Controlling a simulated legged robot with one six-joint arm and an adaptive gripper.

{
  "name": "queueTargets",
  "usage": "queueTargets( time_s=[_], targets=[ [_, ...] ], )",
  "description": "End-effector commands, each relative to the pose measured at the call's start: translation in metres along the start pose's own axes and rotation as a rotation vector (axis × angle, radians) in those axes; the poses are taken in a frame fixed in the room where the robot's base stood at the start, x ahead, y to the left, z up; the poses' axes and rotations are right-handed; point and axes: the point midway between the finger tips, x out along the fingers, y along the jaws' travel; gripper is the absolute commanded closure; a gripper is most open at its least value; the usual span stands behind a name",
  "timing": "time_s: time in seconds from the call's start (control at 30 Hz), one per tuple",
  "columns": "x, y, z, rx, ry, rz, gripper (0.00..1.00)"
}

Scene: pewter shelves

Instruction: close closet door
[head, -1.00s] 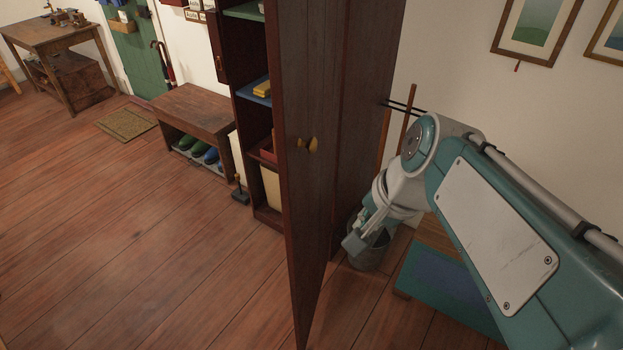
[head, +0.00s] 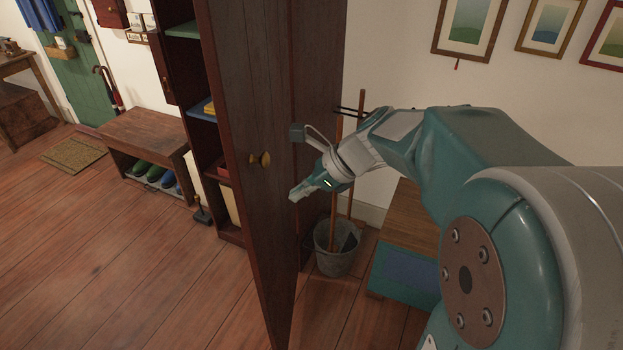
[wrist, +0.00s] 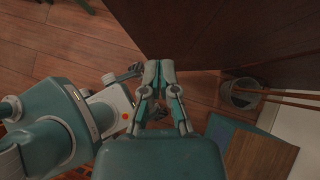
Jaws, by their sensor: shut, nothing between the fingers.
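In the wrist view my fingertips (wrist: 159,66) point at the dark wood of the door (wrist: 215,30). I cannot tell whether they touch it.
A metal bucket (head: 336,258) with poles in it stands right of the closet, beside a blue-fronted wooden box (head: 401,282). A bench (head: 142,135) with shoes is at the left. Framed pictures (head: 467,27) hang on the right wall.

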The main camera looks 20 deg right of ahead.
Motion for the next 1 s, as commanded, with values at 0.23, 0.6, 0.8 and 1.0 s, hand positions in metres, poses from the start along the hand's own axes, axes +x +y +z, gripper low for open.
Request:
queueTargets(
  time_s=[0.23, 0.6, 0.8, 1.0],
  targets=[
    [0.043, 0.001, 0.01, -0.005, 0.0, 0.003, 1.0],
    [0.061, 0.0, 0.028, -0.002, 0.001, 0.0, 1.0],
    [0.06, 0.0, 0.028, -0.002, 0.001, 0.0, 1.0],
    [0.064, 0.001, 0.032, 0.004, 0.001, -0.005, 1.0]
  ],
)
